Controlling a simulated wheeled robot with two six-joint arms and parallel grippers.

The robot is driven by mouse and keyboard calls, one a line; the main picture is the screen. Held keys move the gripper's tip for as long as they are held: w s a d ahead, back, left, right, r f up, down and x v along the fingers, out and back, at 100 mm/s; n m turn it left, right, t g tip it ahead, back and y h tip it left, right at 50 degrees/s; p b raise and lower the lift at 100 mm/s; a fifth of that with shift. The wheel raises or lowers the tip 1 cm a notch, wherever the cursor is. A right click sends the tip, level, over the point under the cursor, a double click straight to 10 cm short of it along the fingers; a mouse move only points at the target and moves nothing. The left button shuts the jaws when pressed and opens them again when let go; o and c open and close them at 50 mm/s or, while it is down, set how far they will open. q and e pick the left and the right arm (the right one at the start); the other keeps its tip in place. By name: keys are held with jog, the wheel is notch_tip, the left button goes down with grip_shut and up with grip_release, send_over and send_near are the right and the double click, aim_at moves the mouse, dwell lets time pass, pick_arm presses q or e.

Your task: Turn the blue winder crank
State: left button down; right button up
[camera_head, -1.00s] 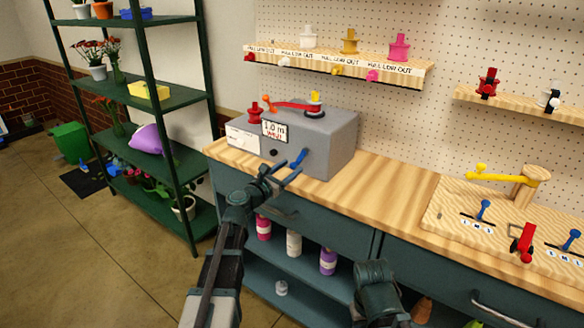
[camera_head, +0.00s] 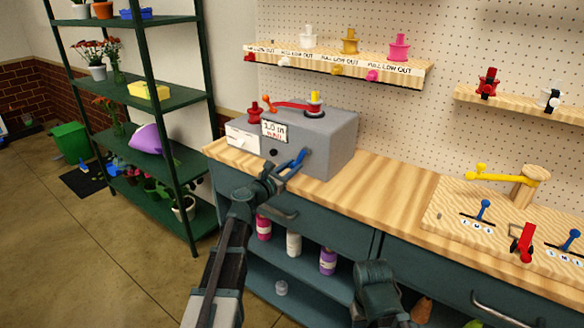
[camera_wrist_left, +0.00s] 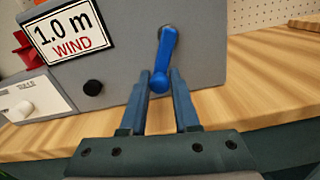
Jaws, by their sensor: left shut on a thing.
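The blue winder crank (camera_head: 297,158) is on the front of the grey winder box (camera_head: 335,140), near its lower middle. In the left wrist view the crank (camera_wrist_left: 163,62) hangs down from its pivot, leaning slightly, with its rounded knob at the bottom. My left gripper (camera_head: 283,171) reaches in from the front left. In the left wrist view its two fingers (camera_wrist_left: 160,88) stand on either side of the knob and are shut on it. My right gripper cannot be made out; part of my right arm shows at the bottom of the head view.
The wooden counter (camera_head: 385,190) is clear right of the box. A lever board (camera_head: 450,215) lies farther right.

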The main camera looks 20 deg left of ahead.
pick_arm(q)
jog(key=shift+a, duration=0.1)
jog(key=m, duration=0.1)
jog(key=a+r+m+p, duration=0.1)
jog(key=m, duration=0.2)
jog(key=shift+w+a+r+m, duration=0.2)
jog(key=shift+w+m, duration=0.1)
jog(key=shift+w, duration=0.05)
jog(key=m, duration=0.1)
jog(key=r+m+p, duration=0.1)
jog(key=m, duration=0.1)
jog(key=m+p, duration=0.1)
jog(key=shift+w+a+r, duration=0.1)
jog(key=shift+a+r, duration=0.25)
jog(key=m, duration=0.1)
jog(key=r+m+p, duration=0.1)
jog(key=m, duration=0.3)
jog(key=shift+r+p, duration=0.35)
jog(key=shift+p, duration=0.05)
jog(key=shift+d+r+m+p, duration=0.1)
jog(key=shift+r+m+p, duration=0.25)
jog(key=shift+m, duration=0.65)
jog(key=shift+d+r+m+p, duration=0.1)
jog(key=shift+r+m+p, duration=0.25)
jog(key=shift+m, duration=0.65)
jog(key=c, duration=0.7)
grip_release()
